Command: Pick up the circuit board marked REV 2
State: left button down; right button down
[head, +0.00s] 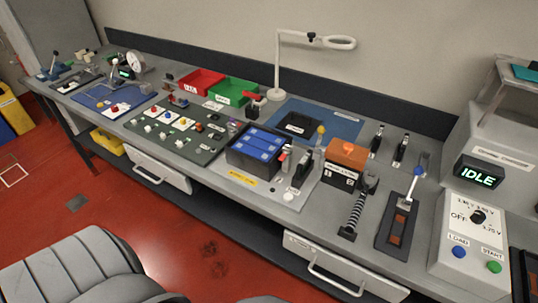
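No marking REV 2 can be read in the head view, so I cannot tell which thing is that circuit board. A dark green panel (203,155) lies on the left middle of the bench, carrying small white cards and coloured parts too small to identify. A blue mat (90,101) with small parts lies further left. Another blue mat (343,123) lies at the back, with a dark square piece (299,124) on it. Neither of my grippers is in view.
The long grey bench holds a blue-topped battery box (257,144), an orange-topped box (347,155), red (201,82) and green (233,91) bins, a magnifier lamp (277,70) and a control box (470,240) near an IDLE display. Grey padded seating (70,265) stands in front.

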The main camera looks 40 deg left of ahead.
aim_at(306, 160)
jog(key=u, duration=0.85)
jog(key=k, duration=1.3)
jog(key=u, duration=0.8)
jog(key=i, duration=0.65)
jog(key=u, duration=0.9)
jog(key=i, duration=1)
jog(key=z, duration=0.95)
jog(key=i, duration=0.6)
jog(key=z, duration=0.7)
